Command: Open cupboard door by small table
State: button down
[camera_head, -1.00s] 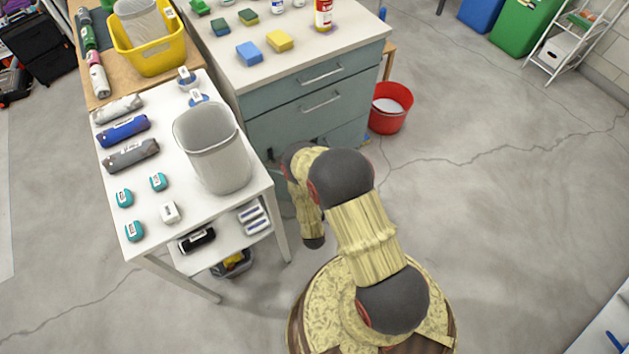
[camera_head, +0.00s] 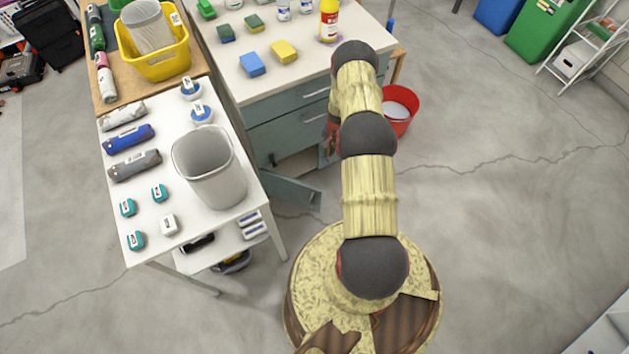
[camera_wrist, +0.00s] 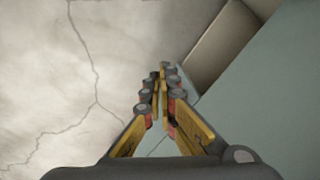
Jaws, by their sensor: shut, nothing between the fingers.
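The grey-green cabinet (camera_head: 283,108) stands right of the small white table (camera_head: 133,222). Its lower left door (camera_head: 292,194) hangs swung outward beside the small table, with a dark opening behind it. In the head view my arm reaches over toward the cabinet's right front, and my gripper is mostly hidden behind it. In the wrist view my gripper (camera_wrist: 159,92) is shut and empty. A grey-green panel (camera_wrist: 265,105) lies close to its right, with a brownish recess (camera_wrist: 215,45) above. I cannot tell whether the fingertips touch the panel.
A grey bin (camera_head: 210,168) and several small items stand on the small table. A red bucket (camera_head: 402,105) is right of the cabinet, close to my arm. A yellow bottle (camera_head: 328,22) stands on the cabinet top. The cracked floor at right is open.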

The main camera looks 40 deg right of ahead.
aim_at(320, 189)
jog(key=s+a+g+y, duration=0.2)
jog(key=s+a, duration=0.2)
jog(key=a, duration=0.1)
jog(key=shift+s+a+f+b, duration=0.4)
jog(key=shift+a+f+b, duration=0.2)
jog(key=shift+a+f, duration=0.7)
jog(key=shift+s+a+f+b, duration=0.5)
jog(key=shift+a+f, duration=0.25)
jog(key=shift+f, duration=0.95)
jog(key=shift+s+a+f+b, duration=0.35)
jog(key=shift+a+f+b, duration=0.3)
jog(key=shift+a+f, duration=0.65)
jog(key=shift+d+f, duration=0.2)
jog(key=shift+f, duration=0.05)
